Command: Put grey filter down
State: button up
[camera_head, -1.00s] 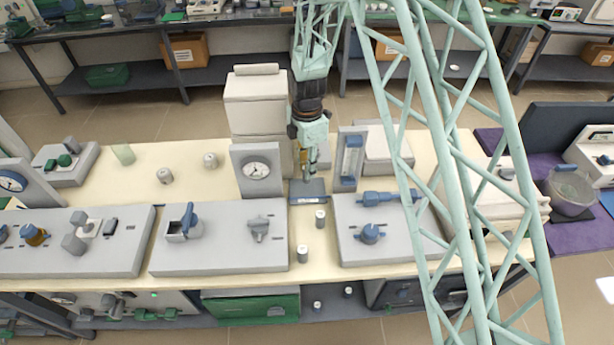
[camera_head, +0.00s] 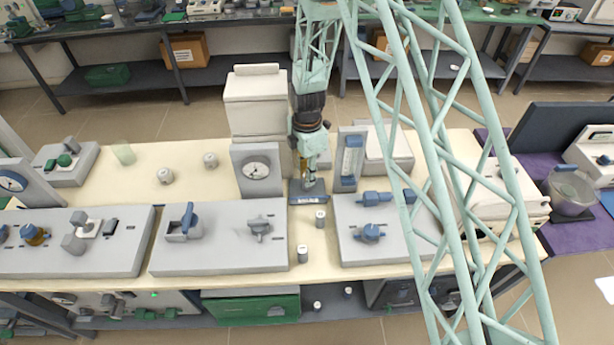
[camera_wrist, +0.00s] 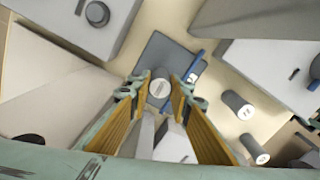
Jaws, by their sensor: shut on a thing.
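My gripper (camera_wrist: 160,90) is shut on a small grey cylinder with a pale round top, the grey filter (camera_wrist: 159,87). The filter sits between the fingertips in the wrist view. In the head view my gripper (camera_head: 309,180) is right over the plate. The filter is mostly hidden there. I cannot tell whether its base touches the plate.
Two similar cylinders (camera_head: 320,218) (camera_head: 302,254) stand in front of the plate. Two more (camera_head: 165,175) (camera_head: 210,160) stand to the left. A gauge box (camera_head: 257,170) and a flow-meter block (camera_head: 349,160) flank my gripper closely.

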jog(key=shift+f, duration=0.2)
jog(key=o, duration=0.8)
jog(key=shift+o, duration=0.2)
jog(key=shift+r, duration=0.15)
notch_tip(320, 180, up, 12)
dwell(0.5)
dwell(0.6)
jog(key=shift+r, duration=0.1)
